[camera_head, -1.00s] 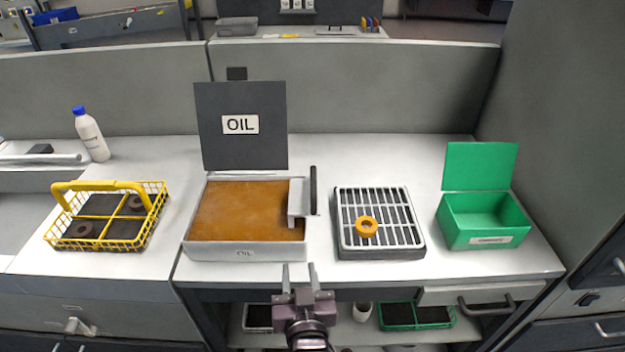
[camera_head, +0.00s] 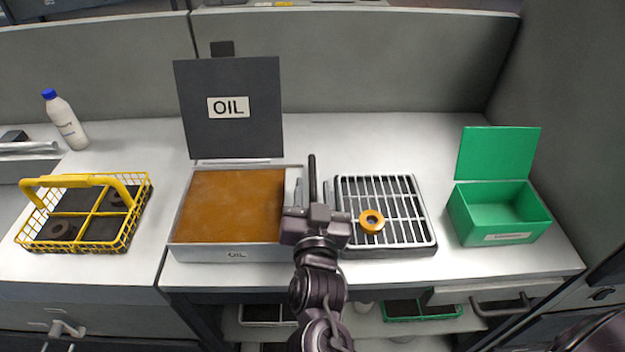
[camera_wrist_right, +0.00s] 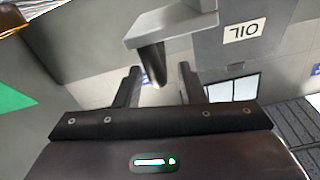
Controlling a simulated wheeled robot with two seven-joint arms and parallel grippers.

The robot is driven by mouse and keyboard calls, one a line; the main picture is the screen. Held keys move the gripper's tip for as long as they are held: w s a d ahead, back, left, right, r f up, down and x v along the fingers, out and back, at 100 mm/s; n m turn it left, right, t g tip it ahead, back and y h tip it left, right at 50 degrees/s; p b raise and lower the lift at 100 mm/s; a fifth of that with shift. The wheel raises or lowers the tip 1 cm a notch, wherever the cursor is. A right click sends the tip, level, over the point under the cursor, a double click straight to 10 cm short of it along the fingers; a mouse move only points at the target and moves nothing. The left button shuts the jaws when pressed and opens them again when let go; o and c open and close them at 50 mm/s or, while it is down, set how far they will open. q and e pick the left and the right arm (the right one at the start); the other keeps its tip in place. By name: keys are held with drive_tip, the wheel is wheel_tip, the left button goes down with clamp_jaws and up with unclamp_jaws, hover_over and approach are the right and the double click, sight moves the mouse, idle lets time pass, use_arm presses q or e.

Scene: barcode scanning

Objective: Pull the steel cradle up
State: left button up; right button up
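The steel cradle (camera_head: 292,187) hangs at the right wall of the oil bath (camera_head: 235,205), with its black upright handle (camera_head: 312,170) at the bath's right side. My right gripper (camera_head: 313,188) is open, its two fingers to either side of the handle. In the right wrist view, the grey cradle plate (camera_wrist_right: 170,25) and the dark handle (camera_wrist_right: 153,62) lie ahead of and between the open fingers (camera_wrist_right: 160,72), with gaps showing. Whether a finger touches is not clear. The cradle's lower part is hidden. My left gripper is not in view.
Right of the bath is a grated tray (camera_head: 410,205) with an orange ring (camera_head: 371,221) on it. Farther right is an open green box (camera_head: 500,210). A yellow wire basket (camera_head: 85,215) and a white bottle (camera_head: 66,122) stand left. The oil lid (camera_head: 230,130) stands upright behind the bath.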

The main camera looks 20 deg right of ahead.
sight(313, 176)
drive_tip(key=x, duration=0.2)
drive_tip(key=shift+w+d+f+b, duration=0.1)
drive_tip(key=shift+w+f+b, duration=0.05)
drive_tip(key=shift+w+b, duration=0.2)
drive_tip(key=shift+w+d, duration=0.1)
drive_tip(key=shift+w, duration=0.35)
drive_tip(key=c, duration=0.8)
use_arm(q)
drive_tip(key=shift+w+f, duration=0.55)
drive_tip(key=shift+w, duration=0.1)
